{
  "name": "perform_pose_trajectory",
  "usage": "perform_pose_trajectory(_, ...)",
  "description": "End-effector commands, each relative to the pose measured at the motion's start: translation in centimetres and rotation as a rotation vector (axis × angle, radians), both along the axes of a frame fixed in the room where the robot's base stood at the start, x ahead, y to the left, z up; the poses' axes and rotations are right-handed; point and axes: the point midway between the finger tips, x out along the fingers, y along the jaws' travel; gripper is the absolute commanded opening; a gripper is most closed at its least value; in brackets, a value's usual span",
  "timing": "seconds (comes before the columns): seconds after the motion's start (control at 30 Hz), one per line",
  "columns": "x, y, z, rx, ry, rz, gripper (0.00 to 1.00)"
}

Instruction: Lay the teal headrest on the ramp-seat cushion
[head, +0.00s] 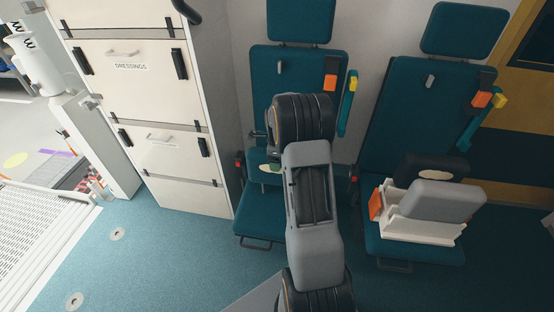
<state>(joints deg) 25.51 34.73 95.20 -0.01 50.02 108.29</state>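Two teal headrests show at the top: one (301,18) above the left seat and one (464,30) above the right seat. Each appears mounted over its backrest. The left seat's teal cushion (262,226) is nearer the ramp-like white grating, and its right part is hidden behind my arm. A small green thing with a pale patch (271,168) shows beside my arm at the left seat; I cannot tell what it is. My arm stands in the middle, in front of the left seat. My gripper does not show; no fingers are visible.
The right seat cushion (412,248) bears a white tray-like item (418,228) with grey and black pads. A white cabinet labelled DRESSINGS (150,120) stands left of the seats. The white grating (40,235) lies at far left. Teal floor (150,270) is clear in front of the cabinet.

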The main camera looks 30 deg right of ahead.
Motion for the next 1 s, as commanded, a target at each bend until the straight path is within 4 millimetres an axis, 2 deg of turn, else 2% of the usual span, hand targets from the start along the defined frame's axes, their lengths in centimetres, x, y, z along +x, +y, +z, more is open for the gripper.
perform_pose_trajectory(0.07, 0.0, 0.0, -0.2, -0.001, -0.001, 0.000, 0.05)
perform_pose_trajectory(0.1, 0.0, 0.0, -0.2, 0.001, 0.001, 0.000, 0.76)
perform_pose_trajectory(0.3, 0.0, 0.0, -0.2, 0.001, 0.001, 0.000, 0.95)
perform_pose_trajectory(0.33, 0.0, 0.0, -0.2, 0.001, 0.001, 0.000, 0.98)
perform_pose_trajectory(0.67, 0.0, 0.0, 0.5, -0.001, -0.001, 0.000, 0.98)
perform_pose_trajectory(0.77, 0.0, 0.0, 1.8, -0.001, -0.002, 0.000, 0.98)
perform_pose_trajectory(1.0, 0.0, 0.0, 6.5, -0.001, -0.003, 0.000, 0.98)
